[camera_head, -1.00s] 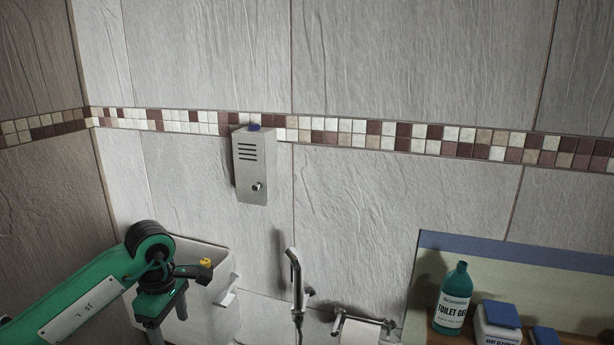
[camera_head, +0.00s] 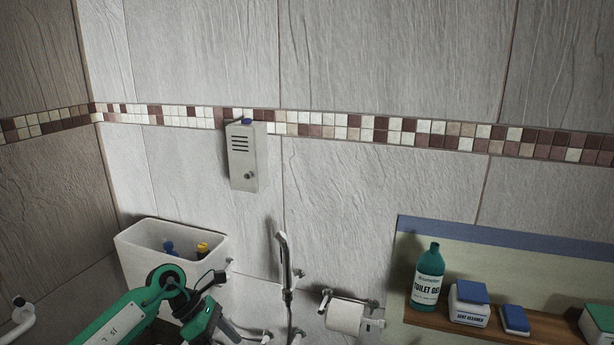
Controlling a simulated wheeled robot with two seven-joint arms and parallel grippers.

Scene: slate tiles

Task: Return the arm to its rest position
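My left arm (camera_head: 130,312) comes in at the lower left in the head view, green with a dark round joint. It is low, in front of the white open-topped tank (camera_head: 140,243). Its end is bent down near the picture's bottom edge. The fingers cannot be made out there, so I cannot tell whether the gripper is open or shut. No held object shows. My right arm and gripper are not in view.
A metal box (camera_head: 242,160) hangs on the tiled wall. A hand sprayer (camera_head: 284,262) and a toilet roll (camera_head: 346,317) are below it. A wooden shelf (camera_head: 420,319) at the right bears a green bottle (camera_head: 428,277) and blue-topped containers. Blue and yellow items show inside the tank.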

